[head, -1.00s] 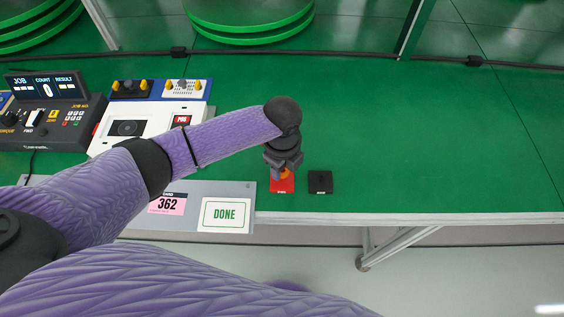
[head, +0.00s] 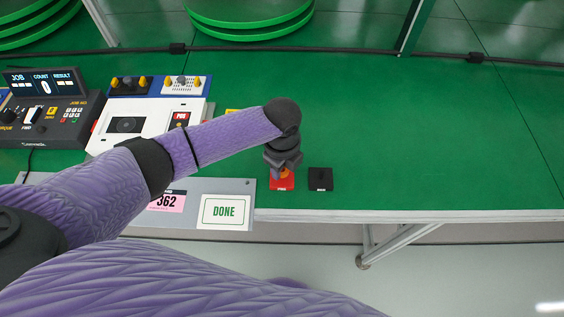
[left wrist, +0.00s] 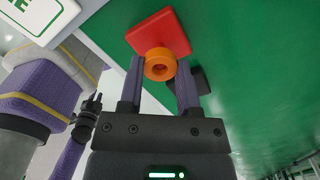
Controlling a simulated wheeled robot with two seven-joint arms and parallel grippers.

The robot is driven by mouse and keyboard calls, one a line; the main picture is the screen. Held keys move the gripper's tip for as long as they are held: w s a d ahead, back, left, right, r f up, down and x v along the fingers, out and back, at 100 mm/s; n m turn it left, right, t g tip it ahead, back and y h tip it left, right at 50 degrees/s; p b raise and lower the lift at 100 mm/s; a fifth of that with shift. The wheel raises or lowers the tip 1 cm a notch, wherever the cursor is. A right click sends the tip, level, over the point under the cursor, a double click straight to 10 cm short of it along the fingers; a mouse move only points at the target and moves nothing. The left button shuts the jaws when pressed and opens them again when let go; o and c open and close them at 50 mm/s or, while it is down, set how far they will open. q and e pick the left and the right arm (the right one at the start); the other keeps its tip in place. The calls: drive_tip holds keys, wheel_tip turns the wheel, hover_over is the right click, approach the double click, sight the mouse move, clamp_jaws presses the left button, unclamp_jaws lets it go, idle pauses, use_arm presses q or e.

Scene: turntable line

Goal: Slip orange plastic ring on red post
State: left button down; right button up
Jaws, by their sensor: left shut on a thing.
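The orange plastic ring (head: 284,174) is between the fingertips of my left gripper (left wrist: 160,72), which is shut on it. In the head view the red base (head: 282,185) lies near the table's front edge, just under the gripper. I cannot make out the red post, nor whether the ring is around it or above it. What seems to be my right gripper (left wrist: 92,103) shows small in the left wrist view, its jaws unclear.
A black base (head: 320,180) sits close to the right of the red one. A white device (head: 130,126) and a control box (head: 48,115) stand farther left. The green table at right is clear.

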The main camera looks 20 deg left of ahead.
use_arm(q)
drive_tip(key=shift+f+b, duration=0.65)
drive_tip(key=shift+f, duration=0.35)
idle(0.3)
unclamp_jaws()
idle(0.5)
wheel_tip(320, 180, up, 2)
drive_tip(key=shift+r+p, duration=0.25)
drive_tip(key=shift+p, duration=0.95)
wheel_tip(320, 180, up, 5)
drive_tip(key=p, duration=0.5)
drive_tip(key=shift+r, duration=0.15)
